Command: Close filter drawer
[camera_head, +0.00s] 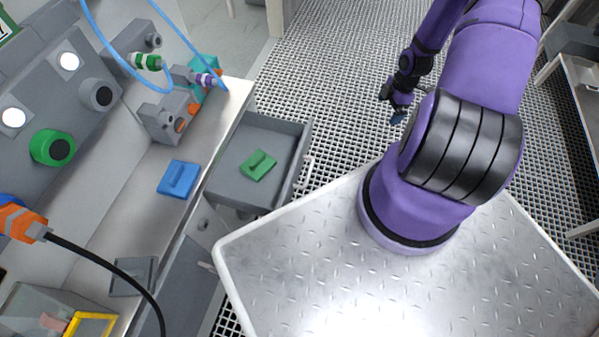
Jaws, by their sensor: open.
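The filter drawer (225,181) is a grey open tray pulled out from the front of the bench at the left. A green block-like piece (258,165) lies inside it. The drawer's pale handle (307,171) is on its right-hand front face. My gripper (391,104) is small and dark at the end of my purple arm, right of and beyond the drawer. It is open and apart from the handle, with clear space between them. Nothing shows between its fingers, though they are small in this view.
A blue piece (178,179) lies on the bench top (213,118) beside the drawer. Blue hoses and a black cable (103,262) hang over the bench. Grated floor (330,70) is free between drawer and gripper. A shelf (577,95) stands at the far right.

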